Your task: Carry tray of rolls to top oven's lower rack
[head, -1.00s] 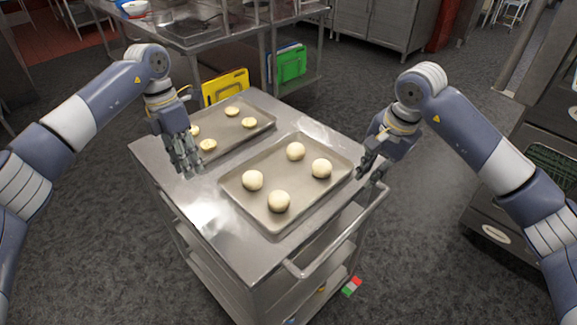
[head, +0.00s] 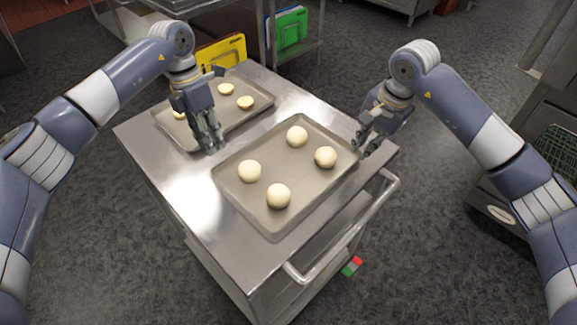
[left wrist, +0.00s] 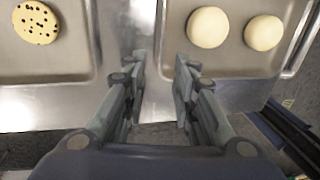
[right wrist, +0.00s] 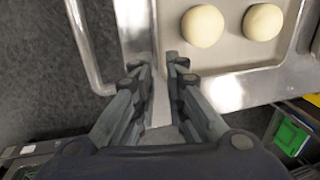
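The tray of rolls (head: 246,208) is a grey metal sheet with several pale round rolls (head: 278,196), lying on a steel cart. My left gripper (head: 214,148) is at the tray's left rim, pointing down. In the left wrist view its fingers (left wrist: 162,75) are apart, with the tray's rim near the gap. My right gripper (head: 364,142) is at the tray's right rim. In the right wrist view its fingers (right wrist: 162,70) are apart, the tray edge showing between or just beyond them. I cannot tell whether either touches the tray. The oven's racks are not in view.
A second tray (head: 255,118) with flat dotted cookies lies behind on the cart (head: 180,200). The cart handle (head: 345,235) is at the front right. Yellow (head: 222,52) and green (head: 289,30) boards stand on a shelf behind.

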